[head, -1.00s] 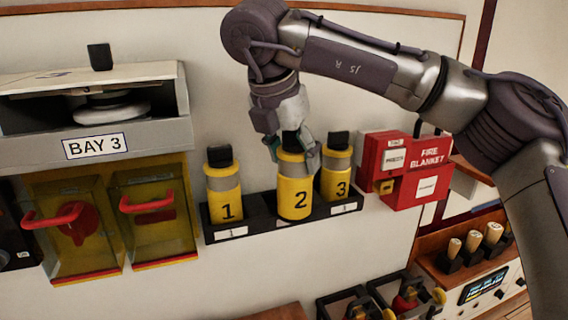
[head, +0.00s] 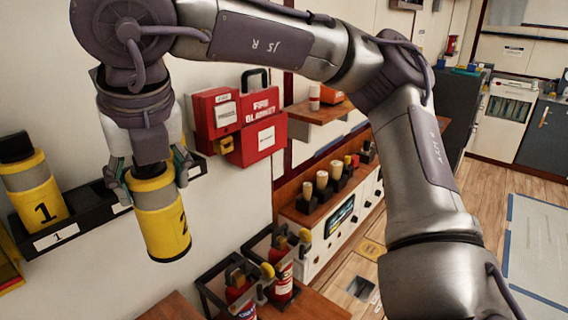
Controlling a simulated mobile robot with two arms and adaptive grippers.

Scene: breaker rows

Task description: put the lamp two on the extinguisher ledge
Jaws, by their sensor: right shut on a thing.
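Lamp two (head: 162,222), a yellow cylinder marked 2 with a grey band, hangs in my right gripper (head: 150,178), which is shut around its upper part. The lamp is roughly upright, in front of and clear of the black wall rack (head: 92,214). A wooden ledge (head: 318,307) at the bottom carries red fire extinguishers (head: 282,280) in black frames; I take it for the extinguisher ledge. It lies below and to the right of the lamp. My left gripper is not in view.
Lamp one (head: 42,200) stands in the rack at left; lamp three is not visible. A red fire blanket box (head: 262,135) is on the wall. A small wooden shelf (head: 315,110) and a console with wooden-topped handles (head: 322,183) are farther right. Bare ledge (head: 172,308) shows left of the extinguishers.

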